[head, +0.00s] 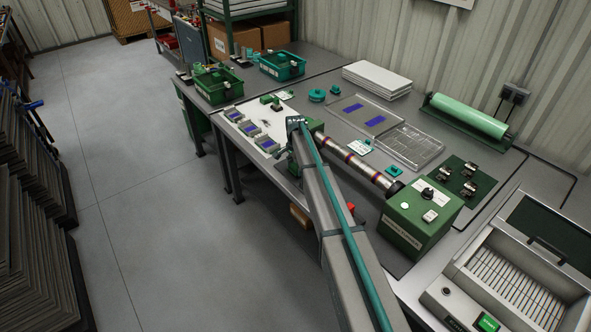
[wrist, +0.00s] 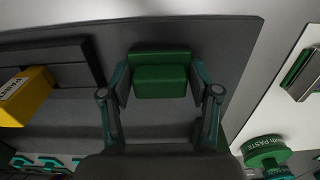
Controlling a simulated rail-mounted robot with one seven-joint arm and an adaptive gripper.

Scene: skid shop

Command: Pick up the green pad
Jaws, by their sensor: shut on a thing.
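The green pad (wrist: 160,80) is a dark green block with a raised back edge, at the upper middle of the wrist view. My gripper (wrist: 159,88) has a teal finger on each side of it and is shut on it. A grey surface shows around the pad; I cannot tell whether the pad touches it or is held clear. In the head view my arm reaches over the bench from the bottom, and its upper end hides the fingers and the held pad.
In the head view, green bins (head: 218,85) stand at the back, a green machine (head: 421,215) right of my arm, and blue-faced pieces (head: 267,146) on the white board's left edge.

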